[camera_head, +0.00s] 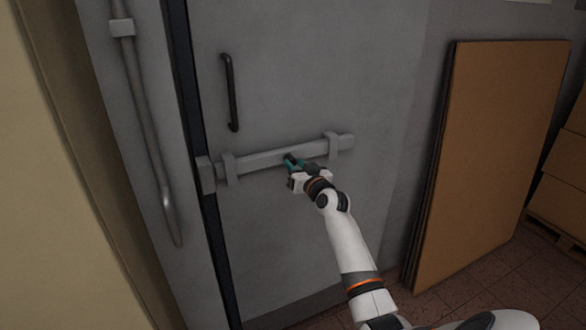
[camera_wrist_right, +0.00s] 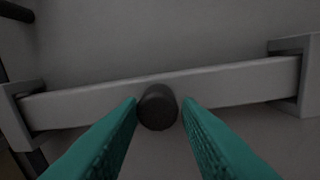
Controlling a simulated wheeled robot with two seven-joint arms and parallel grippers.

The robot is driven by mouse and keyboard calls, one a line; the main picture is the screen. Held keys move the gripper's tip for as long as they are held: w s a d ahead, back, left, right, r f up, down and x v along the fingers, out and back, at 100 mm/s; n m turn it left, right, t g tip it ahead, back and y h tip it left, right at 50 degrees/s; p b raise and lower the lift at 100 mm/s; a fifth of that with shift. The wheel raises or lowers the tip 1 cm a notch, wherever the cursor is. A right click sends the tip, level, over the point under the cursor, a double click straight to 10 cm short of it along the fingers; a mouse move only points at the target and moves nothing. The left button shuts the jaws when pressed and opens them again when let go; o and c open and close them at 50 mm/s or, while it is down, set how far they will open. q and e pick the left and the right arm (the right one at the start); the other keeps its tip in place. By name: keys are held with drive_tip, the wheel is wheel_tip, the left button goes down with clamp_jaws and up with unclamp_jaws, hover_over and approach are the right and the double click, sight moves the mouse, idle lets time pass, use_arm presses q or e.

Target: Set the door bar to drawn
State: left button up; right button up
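The door bar (camera_head: 262,159) is a light grey bar lying across the grey door, held by two brackets. Its left end reaches a grey keeper (camera_head: 206,174) across the dark gap at the door's edge. In the right wrist view the bar (camera_wrist_right: 90,103) has a dark round knob (camera_wrist_right: 157,106) sticking out. My right gripper (camera_head: 289,161) is at the bar between the brackets. Its teal fingers (camera_wrist_right: 160,108) stand open, one on each side of the knob, with small gaps visible. My left gripper is not in view.
A dark vertical handle (camera_head: 232,93) is on the door above the bar. A grey pipe (camera_head: 147,130) runs down the wall at left. Large brown boards (camera_head: 492,150) lean at right, with boxes (camera_head: 566,160) on a pallet beyond. Some floor (camera_head: 500,268) shows at lower right.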

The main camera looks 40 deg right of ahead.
drive_tip(key=o, duration=0.4)
drive_tip(key=shift+d, duration=0.25)
drive_tip(key=shift+c, duration=0.2)
drive_tip(key=shift+s+a, duration=0.1)
drive_tip(key=shift+a, duration=0.05)
drive_tip(key=shift+s+a+f, duration=0.1)
drive_tip(key=shift+s, duration=0.15)
drive_tip(key=b+v, duration=0.1)
drive_tip(key=v, duration=1)
drive_tip(key=shift+s+b, duration=0.2)
drive_tip(key=shift+b, duration=0.15)
